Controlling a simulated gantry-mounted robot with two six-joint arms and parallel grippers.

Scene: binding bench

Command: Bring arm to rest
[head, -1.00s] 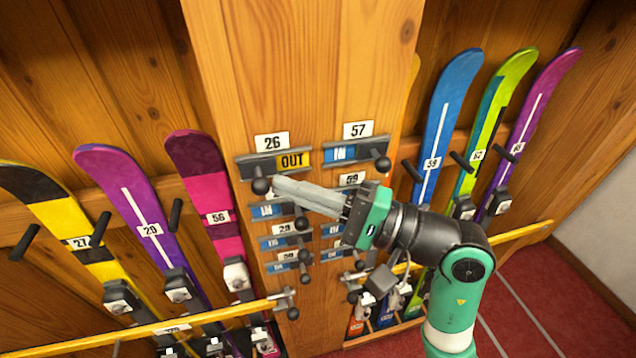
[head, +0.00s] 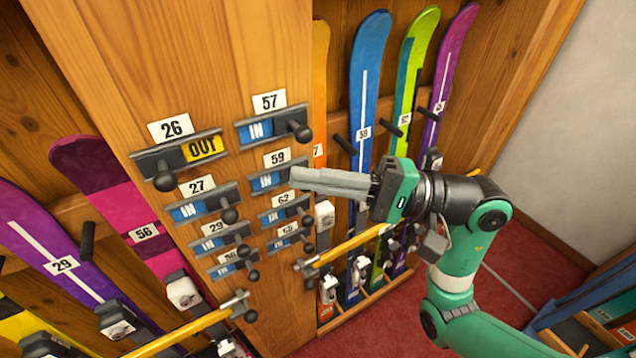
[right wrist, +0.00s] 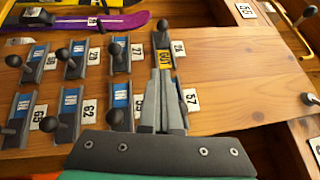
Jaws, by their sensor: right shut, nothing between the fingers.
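My right gripper (head: 296,178) is shut and empty, its grey fingers pointing left in front of the wooden post, over the 59 slider's right end. In the right wrist view its fingers (right wrist: 162,85) reach towards the slider marked 26. That slider (head: 178,157) shows a yellow OUT, with its black knob (head: 165,181) at its left end. In the head view the fingertips are clear to the right of this knob. The slider marked 57 (head: 262,131) shows a blue IN; the fingers hide part of it in the right wrist view. My left gripper is not in view.
More IN sliders, such as the one marked 27 (head: 200,208), line the post with protruding knobs. Skis stand in racks on both sides, behind yellow bars (head: 350,246). A blue rack (head: 590,305) stands at the lower right. Red floor (head: 500,270) shows between.

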